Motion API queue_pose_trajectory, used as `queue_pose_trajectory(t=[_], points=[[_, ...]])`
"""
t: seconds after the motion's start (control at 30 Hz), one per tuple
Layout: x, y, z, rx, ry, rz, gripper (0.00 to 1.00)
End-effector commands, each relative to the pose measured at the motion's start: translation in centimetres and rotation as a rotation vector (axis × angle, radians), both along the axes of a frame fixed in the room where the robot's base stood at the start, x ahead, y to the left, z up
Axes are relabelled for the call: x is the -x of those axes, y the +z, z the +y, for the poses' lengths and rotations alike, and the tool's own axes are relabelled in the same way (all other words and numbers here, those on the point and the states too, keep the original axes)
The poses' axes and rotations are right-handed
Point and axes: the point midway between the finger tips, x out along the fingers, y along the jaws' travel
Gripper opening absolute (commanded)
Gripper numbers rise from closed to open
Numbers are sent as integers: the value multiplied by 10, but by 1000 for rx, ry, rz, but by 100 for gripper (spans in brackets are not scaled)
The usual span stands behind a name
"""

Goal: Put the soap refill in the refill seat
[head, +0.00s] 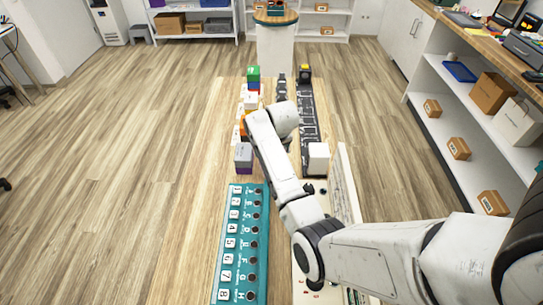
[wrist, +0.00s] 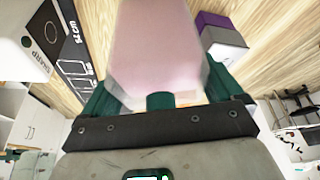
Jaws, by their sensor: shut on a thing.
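In the wrist view my gripper (wrist: 160,92) is shut on a pale pink, blurred block-like thing (wrist: 160,45), which I take to be the soap refill. Its green fingers stand on both sides of it, and its far end runs out of the top of the picture. In the head view my white arm hides the gripper and the held thing. I cannot pick out the refill seat in either view.
A teal board (head: 226,205) with numbered tiles and lettered holes lies in front. A grey and purple box (head: 243,157) stands left of my arm and shows in the wrist view (wrist: 222,35). A white block (head: 318,157) stands on a black printed strip (head: 309,120) at right.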

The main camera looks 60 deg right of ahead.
Motion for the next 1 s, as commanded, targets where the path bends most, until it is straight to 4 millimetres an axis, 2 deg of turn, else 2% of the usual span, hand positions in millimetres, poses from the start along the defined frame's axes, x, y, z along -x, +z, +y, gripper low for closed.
queue_pose_trajectory(t=[0.03,0.13,0.57,0.6,0.67,1.0], points=[[0,-14,0,0,0,0,56],[0,-21,0,0,0,0,56],[1,-23,0,-1,0,-1,56],[1,-24,0,-1,0,-1,94],[1,-23,0,-1,0,-1,100],[1,-17,1,0,0,-1,100]])
